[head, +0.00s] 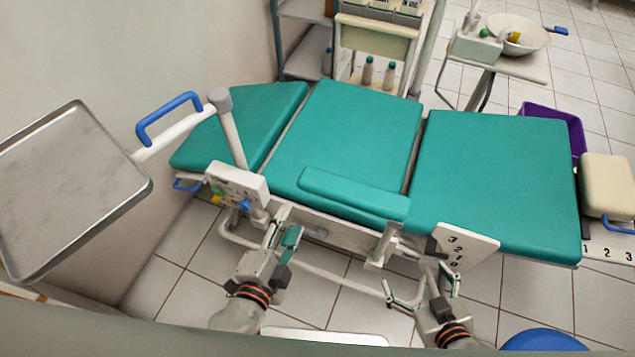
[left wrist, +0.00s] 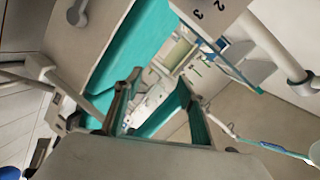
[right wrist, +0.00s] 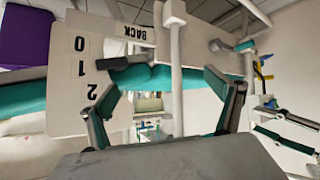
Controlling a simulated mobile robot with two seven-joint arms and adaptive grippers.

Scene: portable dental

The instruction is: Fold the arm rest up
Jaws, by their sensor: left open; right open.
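The arm rest (head: 355,195) is a long teal padded bar along the near side of the teal dental chair (head: 345,130). It lies roughly level, and a white bracket (head: 383,243) stands under its right end. My left gripper (head: 283,234) is open and empty, below and left of the arm rest, near the control box post. Its spread fingers show in the left wrist view (left wrist: 155,100). My right gripper (head: 420,284) is open and empty, below and right of the bracket. In the right wrist view its fingers (right wrist: 160,105) are wide apart, with a white post (right wrist: 175,60) ahead. Neither touches the arm rest.
A numbered white plate (head: 465,246) hangs at the chair side by my right gripper. A control box (head: 237,183) with coloured knobs stands by my left gripper. A metal tray (head: 70,185) juts out at left. A purple bin (head: 555,120) stands behind right.

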